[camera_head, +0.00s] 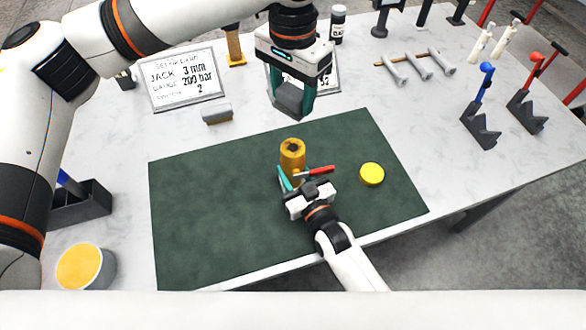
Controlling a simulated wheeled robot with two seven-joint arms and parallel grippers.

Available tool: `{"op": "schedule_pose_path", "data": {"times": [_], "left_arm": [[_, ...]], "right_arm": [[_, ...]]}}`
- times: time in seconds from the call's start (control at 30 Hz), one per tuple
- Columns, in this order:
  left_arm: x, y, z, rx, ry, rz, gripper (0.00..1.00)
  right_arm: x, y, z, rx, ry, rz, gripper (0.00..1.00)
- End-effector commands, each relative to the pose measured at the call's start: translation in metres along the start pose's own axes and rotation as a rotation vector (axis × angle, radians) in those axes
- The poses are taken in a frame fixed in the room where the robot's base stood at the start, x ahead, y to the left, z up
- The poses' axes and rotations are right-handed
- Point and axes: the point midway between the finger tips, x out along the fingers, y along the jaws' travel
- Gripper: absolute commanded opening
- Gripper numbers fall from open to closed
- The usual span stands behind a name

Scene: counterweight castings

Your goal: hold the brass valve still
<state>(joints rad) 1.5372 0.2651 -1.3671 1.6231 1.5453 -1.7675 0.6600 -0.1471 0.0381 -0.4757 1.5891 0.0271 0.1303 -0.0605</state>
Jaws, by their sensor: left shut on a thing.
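The brass valve (292,151) stands upright on the dark green mat (215,200). It is a yellow-gold body with a dark opening on top and a red lever (321,170) pointing right. My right gripper (296,174) comes in from the front, low at the valve, with teal fingers on either side of its lower part. I cannot tell whether both fingers touch it. My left gripper (290,106) hangs behind and above the valve, pointing down. It is shut on a dark grey block (289,99), held apart from the valve.
A yellow disc (372,174) lies on the mat to the right. Dark stands with blue (484,82) and red (532,75) handles stand right. The mat's left is clear.

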Motion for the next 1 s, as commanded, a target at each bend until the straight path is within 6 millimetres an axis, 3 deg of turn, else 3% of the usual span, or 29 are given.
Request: {"op": "schedule_pose_path", "data": {"times": [1.0], "left_arm": [[0.0022, 0.0, 0.0, 0.0, 0.0, 0.0, 0.36]], "right_arm": [[0.0009, 0.0, -0.0015, 0.0, -0.006, 0.0, 0.0]]}}
